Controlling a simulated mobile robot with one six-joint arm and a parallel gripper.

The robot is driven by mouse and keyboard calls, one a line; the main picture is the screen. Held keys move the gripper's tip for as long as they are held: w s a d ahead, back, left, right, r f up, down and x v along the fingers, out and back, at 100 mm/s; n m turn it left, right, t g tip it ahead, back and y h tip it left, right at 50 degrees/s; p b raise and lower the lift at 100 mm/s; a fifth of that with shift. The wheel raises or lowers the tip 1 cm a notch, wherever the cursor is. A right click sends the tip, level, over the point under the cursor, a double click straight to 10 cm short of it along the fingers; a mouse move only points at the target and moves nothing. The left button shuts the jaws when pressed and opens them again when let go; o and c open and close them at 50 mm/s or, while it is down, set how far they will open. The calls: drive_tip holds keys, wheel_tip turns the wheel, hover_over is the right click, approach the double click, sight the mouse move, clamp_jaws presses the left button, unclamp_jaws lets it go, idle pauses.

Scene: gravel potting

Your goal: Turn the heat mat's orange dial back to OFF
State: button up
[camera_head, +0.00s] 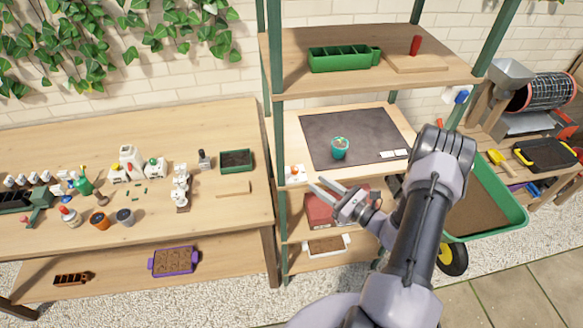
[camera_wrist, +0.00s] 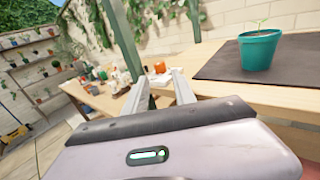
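The heat mat (camera_head: 345,122) is a dark sheet on the middle shelf of the rack; it also shows in the wrist view (camera_wrist: 222,67). A small white control box (camera_head: 295,176) sits on the shelf's left end. Its orange dial (camera_wrist: 160,67) shows between my fingers in the wrist view, beyond the fingertips. I cannot read its setting. My gripper (camera_head: 318,186) is open and empty, pointing left, just in front of the shelf near the box. Its two fingers also show in the wrist view (camera_wrist: 161,84).
A teal pot (camera_head: 340,148) with a seedling stands on the mat, and white labels (camera_head: 393,154) lie at its front right. A green rack post stands at the shelf's left. A red box (camera_head: 319,210) is on the shelf below. The left bench holds several bottles and pots.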

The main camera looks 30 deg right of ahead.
sight(295, 168)
drive_tip(key=x, duration=1)
drive_tip(key=shift+w+a, duration=0.2)
drive_tip(key=shift+w, duration=0.15)
clamp_jaws()
